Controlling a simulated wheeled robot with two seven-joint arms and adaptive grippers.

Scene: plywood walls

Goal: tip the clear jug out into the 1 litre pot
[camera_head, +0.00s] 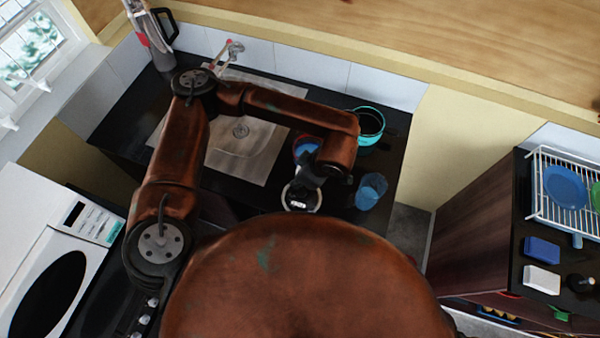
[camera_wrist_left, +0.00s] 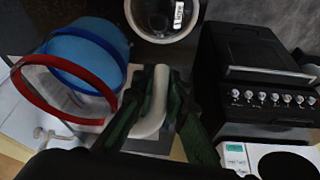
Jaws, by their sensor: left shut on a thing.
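The clear jug (camera_wrist_left: 66,92), with a red rim and blue inside, is at the left of the left wrist view. In the head view it (camera_head: 306,147) shows partly behind my arm. My left gripper (camera_wrist_left: 155,108) is shut on its pale curved handle (camera_wrist_left: 157,98). A white-rimmed round vessel (camera_wrist_left: 134,22), dark inside with a small white tag, is just beside the gripper; it also shows in the head view (camera_head: 317,203). A teal pot (camera_head: 368,138) stands behind at the right. I cannot read which is the 1 litre pot. My right gripper is not in view.
A translucent blue cup (camera_head: 371,191) stands on the dark counter at the right. The sink (camera_head: 245,155) lies behind my left arm. A blender (camera_head: 150,40) stands at the back left and a microwave (camera_head: 45,255) at the left. A dish rack (camera_head: 565,190) is far right.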

